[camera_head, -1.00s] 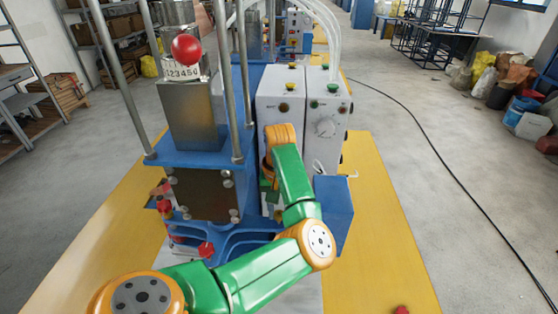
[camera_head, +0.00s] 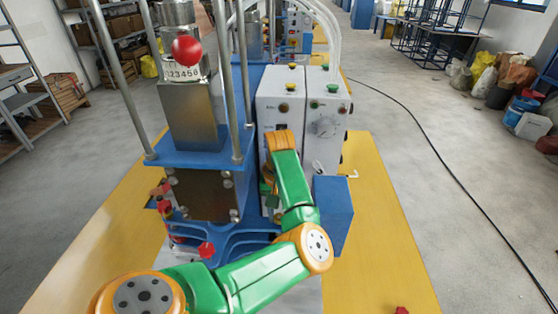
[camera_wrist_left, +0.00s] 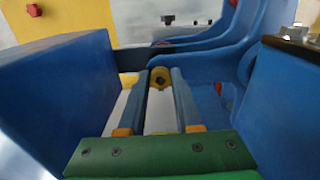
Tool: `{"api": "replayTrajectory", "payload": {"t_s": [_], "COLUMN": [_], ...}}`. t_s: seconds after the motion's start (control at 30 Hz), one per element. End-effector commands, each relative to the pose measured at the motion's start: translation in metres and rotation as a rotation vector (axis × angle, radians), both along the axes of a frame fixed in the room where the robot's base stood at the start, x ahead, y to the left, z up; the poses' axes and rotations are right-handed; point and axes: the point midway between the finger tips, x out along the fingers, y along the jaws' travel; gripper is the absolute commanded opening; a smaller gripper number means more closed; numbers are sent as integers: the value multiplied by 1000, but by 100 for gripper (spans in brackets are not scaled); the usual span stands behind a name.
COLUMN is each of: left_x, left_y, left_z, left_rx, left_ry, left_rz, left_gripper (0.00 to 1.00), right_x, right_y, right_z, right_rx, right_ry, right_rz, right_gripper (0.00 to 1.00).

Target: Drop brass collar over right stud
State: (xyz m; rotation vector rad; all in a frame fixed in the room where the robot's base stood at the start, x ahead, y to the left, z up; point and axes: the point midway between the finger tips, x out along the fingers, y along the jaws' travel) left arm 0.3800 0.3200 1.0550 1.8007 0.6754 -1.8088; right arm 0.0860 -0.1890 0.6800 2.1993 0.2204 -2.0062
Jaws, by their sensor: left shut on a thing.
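The brass collar (camera_wrist_left: 160,77) is a small yellow ring with a dark hole, seen in the left wrist view between my left fingertips. My left gripper (camera_wrist_left: 159,75) is shut on it, low between blue machine parts. In the head view my left arm reaches in front of the machine, and its wrist and forearm mostly hide the gripper; the collar cannot be made out there. I cannot pick out the right stud for certain in either view. My right gripper is not in view.
The blue and steel press (camera_head: 205,160) stands left of my wrist. A white control box (camera_head: 322,120) is behind it. A blue block (camera_head: 334,212) stands close on the right. Red knobs (camera_head: 206,250) sit at the press's front.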

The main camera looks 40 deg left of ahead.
Motion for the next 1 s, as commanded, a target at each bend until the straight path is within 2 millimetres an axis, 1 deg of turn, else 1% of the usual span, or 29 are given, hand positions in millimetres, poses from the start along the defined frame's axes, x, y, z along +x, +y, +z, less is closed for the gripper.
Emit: {"api": "replayTrajectory", "payload": {"t_s": [0.87, 0.9, 1.0], "left_x": [0, 0, 0], "left_y": [0, 0, 0], "left_z": [-9, -9, -8], "left_rx": [-1, -1, -1], "left_ry": [-1, -1, -1], "left_rz": [0, 0, 0], "left_gripper": [0, 43, 67], "right_x": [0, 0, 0], "right_y": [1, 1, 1], "right_z": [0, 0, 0], "right_rx": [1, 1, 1], "right_ry": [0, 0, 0], "right_rz": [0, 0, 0], "right_gripper": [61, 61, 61]}}
